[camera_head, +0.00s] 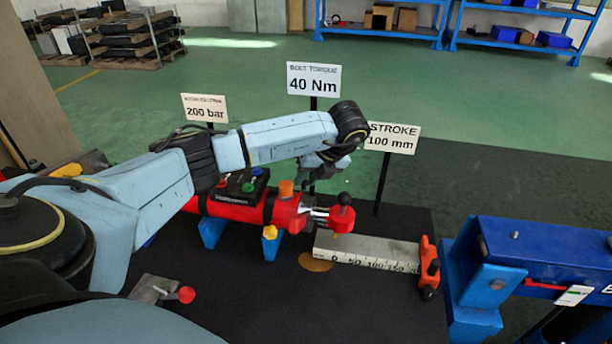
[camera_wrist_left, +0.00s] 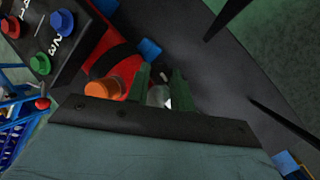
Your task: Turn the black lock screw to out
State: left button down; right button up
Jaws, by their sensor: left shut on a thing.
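My left gripper (camera_head: 310,182) points down just right of an orange knob (camera_head: 286,188), above the head of a red cylinder (camera_head: 286,211). In the left wrist view its two green fingers (camera_wrist_left: 160,80) are close together beside the orange knob (camera_wrist_left: 101,90). The fingers are shut on a small part, seemingly the black lock screw, which they hide almost entirely. I cannot see which way it is turned. A pale metal part (camera_wrist_left: 158,97) shows between the finger bases. My right gripper is not in view.
A scale block (camera_head: 365,249) leads to a red stop (camera_head: 428,262). A button box (camera_head: 241,187) sits on the cylinder. A yellow knob (camera_head: 270,232) is in front. Signs (camera_head: 314,79) stand behind.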

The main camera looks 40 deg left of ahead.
pick_arm(q)
jog(key=shift+w+d+f+n+g+y+p, duration=0.15)
jog(key=shift+n+g+y+p, duration=0.1)
jog(key=shift+n+g, duration=0.7)
jog(key=shift+w+a+n+g+y+p, duration=0.15)
jog(key=shift+n+g+p, duration=0.15)
jog(key=shift+n+g, duration=0.6)
jog(key=shift+w+d+f+n+g+y+p, duration=0.1)
jog(key=shift+n+g+y+p, duration=0.15)
jog(key=shift+n+g, duration=0.65)
jog(key=shift+n, duration=0.45)
jog(key=c, duration=1.2)
grip_release()
notch_tip(320, 180, up, 10)
jog(key=p, duration=0.7)
